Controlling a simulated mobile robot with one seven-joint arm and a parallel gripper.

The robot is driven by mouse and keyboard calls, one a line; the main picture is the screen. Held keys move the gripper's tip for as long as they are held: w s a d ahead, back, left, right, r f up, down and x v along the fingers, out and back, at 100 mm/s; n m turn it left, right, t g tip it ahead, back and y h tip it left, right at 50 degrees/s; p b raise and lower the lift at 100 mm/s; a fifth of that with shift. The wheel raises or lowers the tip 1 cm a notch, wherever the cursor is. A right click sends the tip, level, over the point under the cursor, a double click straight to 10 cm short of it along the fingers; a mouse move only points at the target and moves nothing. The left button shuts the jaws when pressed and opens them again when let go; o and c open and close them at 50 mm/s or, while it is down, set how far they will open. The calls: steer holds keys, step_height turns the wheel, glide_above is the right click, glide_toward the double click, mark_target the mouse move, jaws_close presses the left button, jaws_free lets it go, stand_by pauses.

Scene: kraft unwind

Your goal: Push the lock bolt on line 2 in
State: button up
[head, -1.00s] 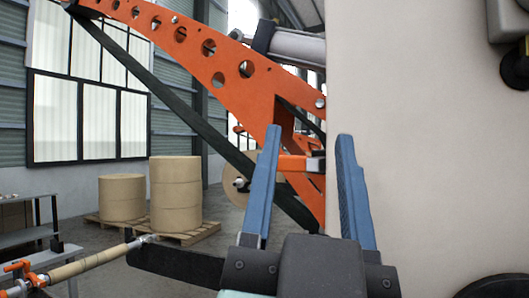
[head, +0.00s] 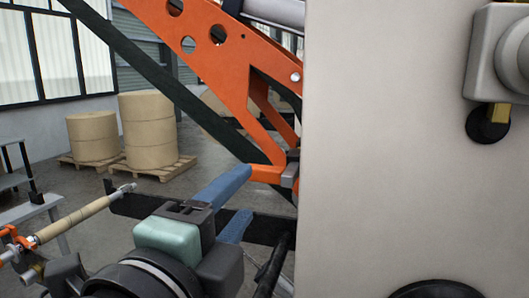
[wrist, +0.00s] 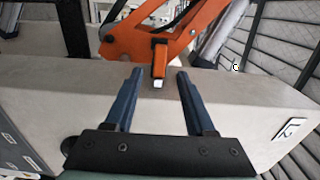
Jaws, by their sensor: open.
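The lock bolt (wrist: 159,62) shows in the wrist view as a short orange block with a pale tip, beside the beige machine side (wrist: 225,100). In the head view a small grey and orange piece (head: 290,176), which looks like the same bolt, sits at the lower end of the orange arm (head: 205,50), by the edge of the beige panel. My gripper (wrist: 160,73) is open with two blue fingers. In the wrist view the bolt appears between the fingertips; I cannot tell the depth gap. In the head view my gripper (head: 250,192) points right toward the bolt.
Kraft rolls (head: 148,130) stand on pallets at the back left. A shaft with a tan core (head: 75,220) lies at left. A black bar (head: 265,229) runs behind my fingers. A white label (wrist: 290,129) is on the machine side. A grey housing (head: 500,50) is at upper right.

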mark_target(267, 165)
steer(key=p+x, duration=0.5)
steer(key=x, duration=0.5)
steer(key=shift+w+d+r, duration=0.1)
steer(key=shift+w+d, duration=0.05)
steer(key=shift+w, duration=0.2)
steer(key=shift+w+d, duration=0.1)
steer(key=shift+w, duration=0.3)
jaws_close()
stand_by(0.5)
